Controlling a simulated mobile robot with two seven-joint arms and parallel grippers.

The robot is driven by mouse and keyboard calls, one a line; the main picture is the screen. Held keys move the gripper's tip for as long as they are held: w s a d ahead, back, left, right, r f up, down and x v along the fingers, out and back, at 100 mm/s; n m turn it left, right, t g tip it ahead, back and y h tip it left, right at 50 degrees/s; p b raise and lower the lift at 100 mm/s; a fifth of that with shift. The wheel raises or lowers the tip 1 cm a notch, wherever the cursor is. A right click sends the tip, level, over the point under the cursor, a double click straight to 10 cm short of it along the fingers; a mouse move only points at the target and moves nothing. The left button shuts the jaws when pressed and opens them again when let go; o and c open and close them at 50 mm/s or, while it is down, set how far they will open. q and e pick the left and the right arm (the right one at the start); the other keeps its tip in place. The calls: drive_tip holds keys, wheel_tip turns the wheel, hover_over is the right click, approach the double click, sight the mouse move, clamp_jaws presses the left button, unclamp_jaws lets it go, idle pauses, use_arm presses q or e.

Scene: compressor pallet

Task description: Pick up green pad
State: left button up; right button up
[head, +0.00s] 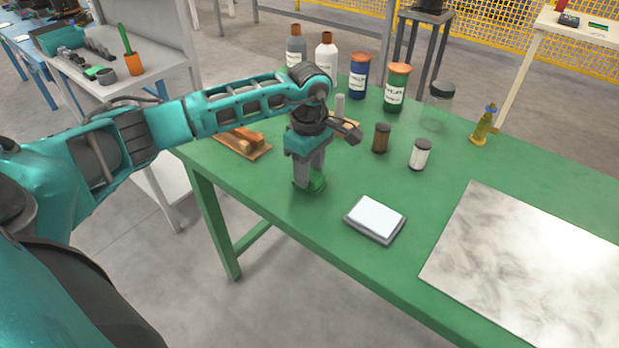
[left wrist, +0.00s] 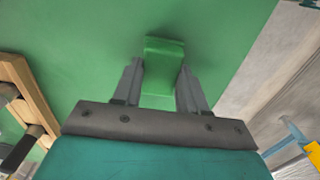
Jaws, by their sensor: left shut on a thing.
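The green pad (left wrist: 163,62) is a small block between the two fingers of my left gripper (left wrist: 160,85) in the left wrist view. In the head view the green pad (head: 316,184) shows low at the fingertips, and my left gripper (head: 309,180) points down over the green table (head: 270,200). The left gripper is shut on the pad. The pad is at or just above the tabletop near its front edge; I cannot tell whether it touches. My right gripper does not show.
A white-topped scale (head: 376,218) lies right of the gripper, with a marbled plate (head: 530,265) beyond it. A wooden block on a tray (head: 243,142) is to the left. Two small jars (head: 420,154) (head: 381,138) and several bottles (head: 397,88) stand behind.

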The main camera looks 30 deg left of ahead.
sight(310, 172)
use_arm(q)
drive_tip(key=shift+r, duration=0.15)
drive_tip(key=shift+c, duration=0.2)
wheel_tip(310, 172, up, 20)
drive_tip(key=p, duration=0.1)
idle(0.4)
drive_tip(key=o, duration=0.5)
drive_tip(key=c, duration=0.4)
